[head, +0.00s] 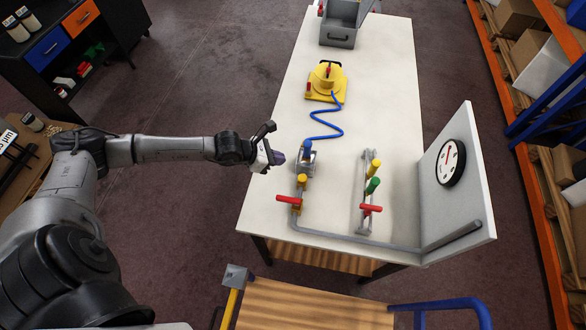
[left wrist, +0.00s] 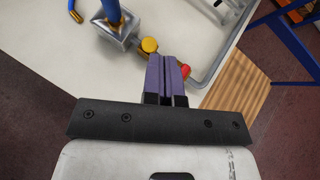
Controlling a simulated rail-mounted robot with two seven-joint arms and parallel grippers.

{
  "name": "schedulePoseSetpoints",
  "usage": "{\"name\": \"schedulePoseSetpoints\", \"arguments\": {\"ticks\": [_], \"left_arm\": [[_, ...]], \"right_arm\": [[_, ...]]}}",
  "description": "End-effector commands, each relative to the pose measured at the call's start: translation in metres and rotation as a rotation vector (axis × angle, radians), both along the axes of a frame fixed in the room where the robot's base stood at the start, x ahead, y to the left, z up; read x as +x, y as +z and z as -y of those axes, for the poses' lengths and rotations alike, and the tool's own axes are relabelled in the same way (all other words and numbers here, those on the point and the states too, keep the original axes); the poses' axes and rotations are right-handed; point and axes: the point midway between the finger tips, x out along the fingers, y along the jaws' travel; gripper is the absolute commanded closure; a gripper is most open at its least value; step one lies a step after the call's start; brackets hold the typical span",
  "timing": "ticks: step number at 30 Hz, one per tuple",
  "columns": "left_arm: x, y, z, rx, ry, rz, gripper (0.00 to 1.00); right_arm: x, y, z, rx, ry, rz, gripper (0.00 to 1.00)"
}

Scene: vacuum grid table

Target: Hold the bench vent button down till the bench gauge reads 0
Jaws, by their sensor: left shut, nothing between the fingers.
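The bench gauge (head: 450,162) is a round white dial with a black rim on the upright panel; its red needle is too small to read against the marks. A yellow button (head: 302,181) stands on the pipe fittings by a red lever (head: 288,200). The button (left wrist: 149,45) and part of the red lever (left wrist: 186,70) also show in the left wrist view. No label tells which button vents. My left gripper (head: 277,159), with purple fingers (left wrist: 167,74), is shut and empty, left of the button and apart from it in the head view. My right gripper is out of view.
A metal block (head: 307,158) joins a blue hose (head: 325,126) to a yellow vacuum cup unit (head: 326,80). A grey bin (head: 340,30) is at the far end. The white table (head: 385,95) has free room.

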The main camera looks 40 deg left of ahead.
Motion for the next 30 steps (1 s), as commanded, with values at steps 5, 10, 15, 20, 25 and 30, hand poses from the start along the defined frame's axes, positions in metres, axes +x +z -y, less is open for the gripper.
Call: {"name": "schedulePoseSetpoints", "arguments": {"ticks": [5, 10, 15, 20, 25, 30], "left_arm": [[-0.013, -0.019, -0.012, 0.129, -0.017, -0.111, 1.0], [-0.021, -0.027, -0.017, 0.167, -0.014, -0.178, 1.0], [-0.024, -0.029, -0.019, 0.177, -0.012, -0.199, 1.0], [-0.024, -0.029, -0.019, 0.175, -0.011, -0.198, 1.0], [-0.023, -0.03, -0.018, 0.174, -0.012, -0.198, 1.0], [-0.015, -0.041, -0.013, 0.171, -0.011, -0.198, 1.0]], "right_arm": [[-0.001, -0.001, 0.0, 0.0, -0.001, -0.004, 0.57], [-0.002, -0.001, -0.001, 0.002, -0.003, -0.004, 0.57], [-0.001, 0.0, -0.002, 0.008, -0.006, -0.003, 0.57], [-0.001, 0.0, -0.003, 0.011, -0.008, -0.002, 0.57], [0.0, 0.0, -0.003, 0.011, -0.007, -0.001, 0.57], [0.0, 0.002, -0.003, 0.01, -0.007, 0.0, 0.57]]}}
